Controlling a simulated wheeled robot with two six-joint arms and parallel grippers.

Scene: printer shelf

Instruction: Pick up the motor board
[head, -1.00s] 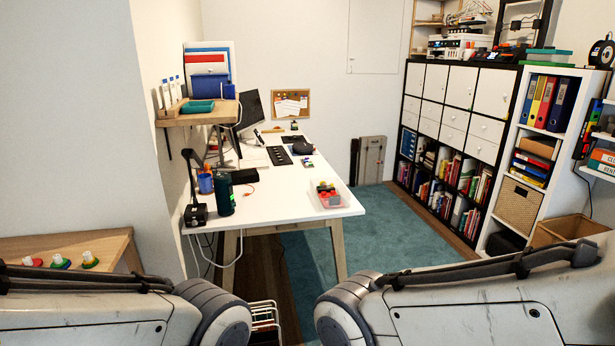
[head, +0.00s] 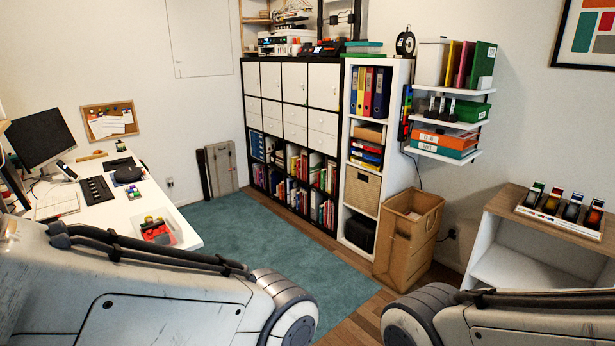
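I cannot make out a motor board for certain in the head view. Several small machines and parts, too small to tell apart, stand on top of the black-framed white cabinet (head: 247,100), among them a white machine (head: 283,42) and a black open frame (head: 340,22). Small items also lie on the white desk (head: 112,212) at the left. Only links of my two arms show along the bottom of the view. Both grippers are out of view.
A teal rug (head: 240,235) leaves open floor before the cabinet. A white bookcase (head: 352,215) and a cardboard box (head: 408,235) stand right of it. Wall shelves (head: 440,120) and a low wood-topped unit (head: 540,215) are farther right. A red-filled tray (head: 157,228) sits on the desk.

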